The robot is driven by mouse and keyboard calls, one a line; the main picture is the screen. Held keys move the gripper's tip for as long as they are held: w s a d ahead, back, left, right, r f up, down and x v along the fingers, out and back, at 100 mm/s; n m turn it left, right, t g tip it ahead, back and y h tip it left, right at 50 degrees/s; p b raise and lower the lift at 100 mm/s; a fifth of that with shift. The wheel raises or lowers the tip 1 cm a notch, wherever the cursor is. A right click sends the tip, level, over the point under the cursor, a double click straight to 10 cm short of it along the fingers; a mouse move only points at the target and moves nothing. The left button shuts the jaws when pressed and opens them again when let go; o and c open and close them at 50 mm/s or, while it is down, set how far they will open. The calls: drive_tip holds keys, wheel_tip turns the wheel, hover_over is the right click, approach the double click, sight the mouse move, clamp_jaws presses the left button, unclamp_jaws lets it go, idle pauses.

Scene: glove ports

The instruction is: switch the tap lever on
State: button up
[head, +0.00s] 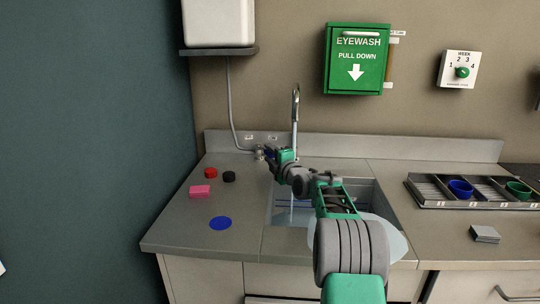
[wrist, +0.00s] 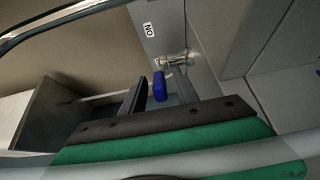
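The tap lever has a blue handle (wrist: 160,86) on a metal valve body (wrist: 177,60) at the wall panel, seen in the wrist view. An ON label (wrist: 149,29) is above it in that picture. My gripper (wrist: 164,84) has its two dark fingers apart, with the blue handle showing in the gap near their tips. I cannot tell whether a finger touches it. In the head view my gripper (head: 268,154) reaches the back left of the sink and largely hides the lever. The curved tap spout (head: 296,108) rises just right of it.
The sink (head: 362,192) lies under my arm. Left on the counter are a red disc (head: 210,173), a black disc (head: 228,176), a pink block (head: 199,191) and a blue disc (head: 220,223). An eyewash box (head: 356,84) hangs on the wall; a tray (head: 433,188) is at right.

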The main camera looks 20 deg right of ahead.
drive_tip(key=s, duration=0.7)
drive_tip(key=shift+s+d+b, duration=0.1)
drive_tip(key=shift+s+b, duration=0.25)
drive_tip(key=shift+s, duration=0.05)
